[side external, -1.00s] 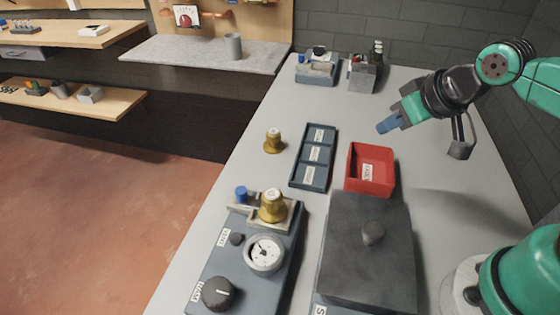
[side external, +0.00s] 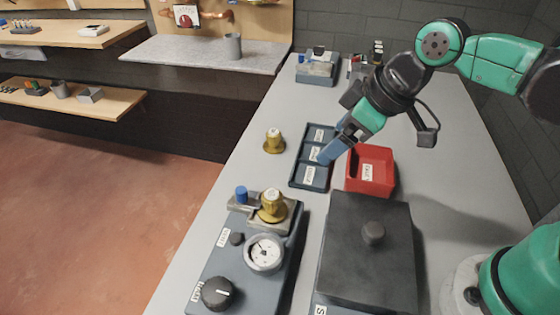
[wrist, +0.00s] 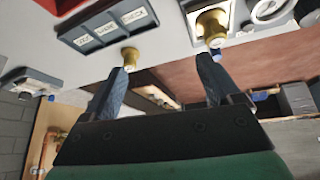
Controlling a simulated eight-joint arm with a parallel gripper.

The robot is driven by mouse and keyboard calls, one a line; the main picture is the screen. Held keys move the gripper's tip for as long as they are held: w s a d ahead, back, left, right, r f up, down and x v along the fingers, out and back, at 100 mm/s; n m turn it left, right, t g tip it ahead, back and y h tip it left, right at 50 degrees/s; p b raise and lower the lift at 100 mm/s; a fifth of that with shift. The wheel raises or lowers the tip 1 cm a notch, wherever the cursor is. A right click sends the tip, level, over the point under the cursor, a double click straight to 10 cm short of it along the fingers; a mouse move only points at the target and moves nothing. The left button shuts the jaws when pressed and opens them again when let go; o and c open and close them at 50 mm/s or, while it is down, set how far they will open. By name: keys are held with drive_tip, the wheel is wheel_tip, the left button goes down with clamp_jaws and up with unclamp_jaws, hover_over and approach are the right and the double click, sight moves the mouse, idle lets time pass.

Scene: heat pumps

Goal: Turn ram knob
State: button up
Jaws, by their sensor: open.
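A large black knob (side external: 217,293) with a white pointer line sits on the front of the blue-grey unit (side external: 222,262), beside a small label. A smaller black knob (side external: 236,239) sits farther back, left of a round white dial (side external: 264,253). I cannot read the labels surely, so I cannot tell which is the ram knob. My gripper (side external: 326,155) is open and empty above the three-part tray, well behind the unit.
A brass fitting (side external: 273,205) and a blue-capped part (side external: 241,194) stand at the unit's back. Another brass fitting (side external: 274,140) stands alone left of the tray (side external: 294,182). A red bin (side external: 371,185) and a dark box with a knobbed top (side external: 366,260) are on the right.

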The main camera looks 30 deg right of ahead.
drive_tip(key=a+f+n+g+y, duration=0.1)
drive_tip(key=a+n+g+y, duration=0.15)
drive_tip(key=a+n, duration=0.55)
drive_tip(key=n+g, duration=0.4)
drive_tip(key=n, duration=0.2)
hover_over(217, 290)
drive_tip(key=d, duration=0.3)
drive_tip(key=f, duration=0.3)
drive_tip(key=shift+w+a+f+t+h, duration=0.15)
drive_tip(key=shift+w+f+t+h, duration=0.1)
drive_tip(key=shift+w+h, duration=0.15)
drive_tip(key=shift+s+a+f, duration=0.15)
drive_tip(key=shift+a+f, duration=0.05)
drive_tip(key=shift+a, duration=0.05)
drive_tip(key=shift+x, duration=2.65)
clamp_jaws()
